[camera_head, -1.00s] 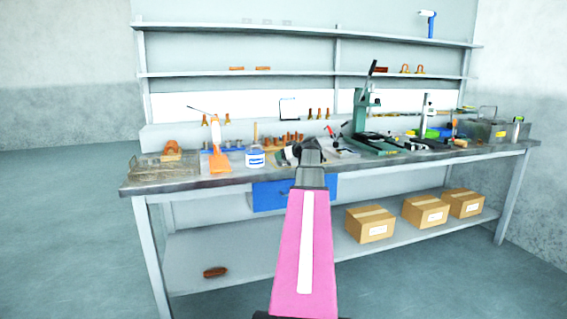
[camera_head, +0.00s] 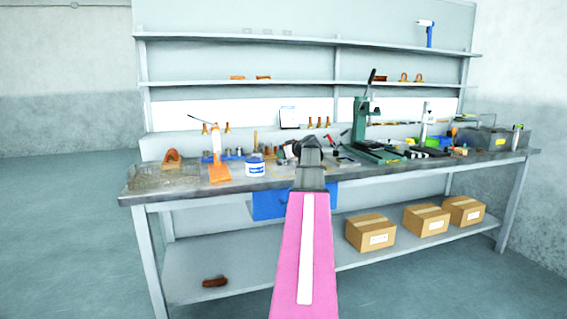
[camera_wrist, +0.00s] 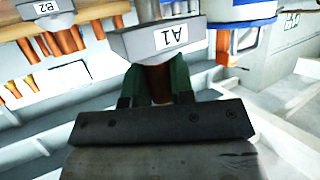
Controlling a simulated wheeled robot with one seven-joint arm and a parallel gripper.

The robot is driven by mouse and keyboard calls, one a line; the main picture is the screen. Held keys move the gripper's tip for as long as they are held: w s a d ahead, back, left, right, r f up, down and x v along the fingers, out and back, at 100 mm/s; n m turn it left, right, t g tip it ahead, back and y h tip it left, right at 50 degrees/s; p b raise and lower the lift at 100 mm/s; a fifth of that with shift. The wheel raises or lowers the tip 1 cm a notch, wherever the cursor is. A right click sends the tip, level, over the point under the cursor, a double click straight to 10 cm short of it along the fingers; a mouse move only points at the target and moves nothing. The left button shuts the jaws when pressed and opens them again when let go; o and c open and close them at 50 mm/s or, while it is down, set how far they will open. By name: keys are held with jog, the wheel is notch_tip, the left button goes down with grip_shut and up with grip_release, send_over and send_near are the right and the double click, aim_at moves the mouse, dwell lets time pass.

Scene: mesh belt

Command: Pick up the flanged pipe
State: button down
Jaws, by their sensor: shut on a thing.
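In the wrist view, my gripper (camera_wrist: 157,88) is shut on a brown, copper-coloured piece (camera_wrist: 155,77), which seems to be the flanged pipe. Only a short part of it shows between the green-faced fingers. A grey block labelled A1 (camera_wrist: 140,42) hides its far part, and I cannot tell whether the two touch. The held piece cannot be made out there.
A white tub (camera_head: 255,166) and an orange-based tool (camera_head: 219,172) stand left of my gripper. A green press (camera_head: 362,135) stands to the right. In the wrist view, a block labelled B2 (camera_wrist: 45,8) has several copper pieces by it. Cardboard boxes (camera_head: 370,234) are on the lower shelf.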

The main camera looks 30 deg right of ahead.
jog(key=s+a+r, duration=0.1)
jog(key=a+r, duration=0.5)
jog(key=a, duration=0.5)
jog(key=shift+s+a+r, duration=0.15)
jog(key=shift+s+r, duration=0.15)
jog(key=shift+s, duration=0.1)
